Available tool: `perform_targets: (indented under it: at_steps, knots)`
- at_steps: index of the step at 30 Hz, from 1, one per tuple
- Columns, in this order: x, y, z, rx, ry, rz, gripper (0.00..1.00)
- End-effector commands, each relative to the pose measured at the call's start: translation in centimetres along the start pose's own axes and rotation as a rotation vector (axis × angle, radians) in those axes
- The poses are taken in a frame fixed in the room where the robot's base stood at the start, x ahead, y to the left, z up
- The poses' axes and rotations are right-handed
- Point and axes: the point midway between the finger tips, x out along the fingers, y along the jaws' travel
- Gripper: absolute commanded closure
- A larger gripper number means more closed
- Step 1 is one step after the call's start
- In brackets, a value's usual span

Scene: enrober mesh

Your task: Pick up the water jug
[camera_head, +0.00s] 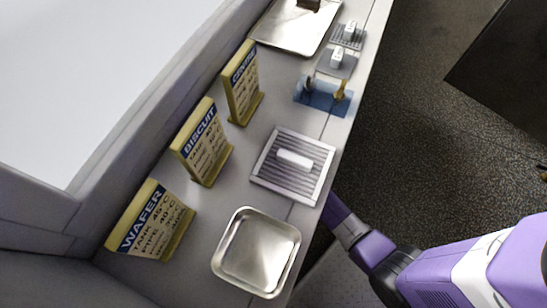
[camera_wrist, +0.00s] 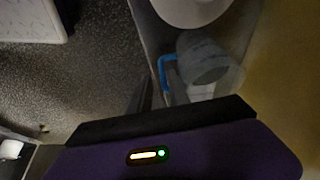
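A grey, see-through jug (camera_wrist: 203,62) with a blue handle on its left side shows in the wrist view, right of the middle. It looks like the water jug; the picture is dim there. My gripper (camera_wrist: 165,122) shows only as a dark bar and purple housing along the bottom of the wrist view, apart from the jug in the picture. Its fingertips cannot be made out. In the head view my purple arm reaches to the counter's right edge, its end hidden below that edge. No jug shows in the head view.
A white round vessel (camera_wrist: 192,8) sits beside the jug. The counter (camera_head: 215,205) holds an empty metal tray (camera_head: 257,252), a ribbed plate (camera_head: 292,165), a blue holder (camera_head: 322,96) and yellow signs, including WAFER (camera_head: 150,222). Dark speckled floor (camera_head: 430,140) lies open right of the counter.

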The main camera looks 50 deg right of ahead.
Motion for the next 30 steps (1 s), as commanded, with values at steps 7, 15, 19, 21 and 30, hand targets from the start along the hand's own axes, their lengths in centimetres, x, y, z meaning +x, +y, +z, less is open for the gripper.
perform_targets:
  at_steps: [7, 15, 19, 21, 30]
  knots:
    - [2.3, -0.1, -0.1, 0.012, -0.003, 0.012, 0.77]
    - [5.6, -0.1, -0.5, 0.011, -0.002, 0.011, 0.77]
    - [7.2, -0.1, -0.5, 0.011, -0.002, 0.011, 0.77]
    - [7.8, 0.0, -0.5, 0.010, -0.002, 0.011, 0.77]
    - [7.9, -0.1, -0.6, 0.009, -0.001, 0.009, 0.81]
